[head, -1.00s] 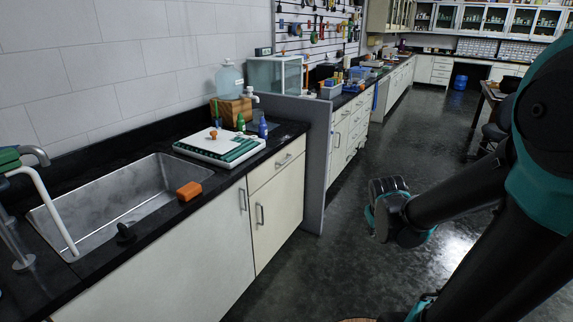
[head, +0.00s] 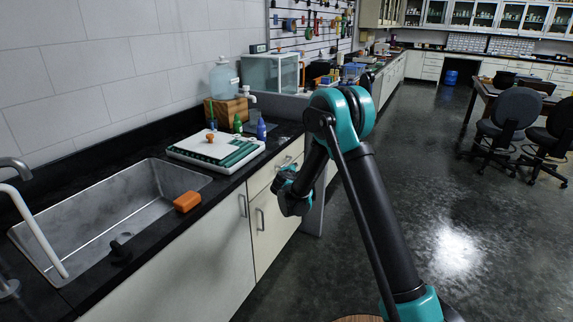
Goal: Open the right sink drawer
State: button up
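The right sink drawer (head: 263,178) is a white front under the black counter, right of the sink and above a small cabinet door (head: 270,239). It looks shut and flush. Its handle (head: 286,158) is only partly clear behind the arm. My gripper (head: 285,182) is in front of the drawer's right part and the door's upper part, seen from behind my arm. Whether it touches the front cannot be told. Its fingers are small and dark, and their opening cannot be made out.
The sink (head: 105,218) is at left, with an orange sponge (head: 187,201) on its edge. A white-and-green board (head: 215,150) and bottles stand on the counter above the drawer. A grey partition (head: 318,208) is right of the cabinet. Open floor lies right, with chairs (head: 508,125) farther off.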

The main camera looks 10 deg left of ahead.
aim_at(286, 163)
jog(key=w+a+f+n+t+y, duration=0.1)
jog(key=a+f+n+y, duration=0.15)
jog(key=a, duration=0.45)
jog(key=shift+n+h, duration=0.25)
jog(key=shift+h, duration=0.2)
jog(key=x, duration=1.7)
jog(key=shift+w+f, duration=0.2)
grip_shut()
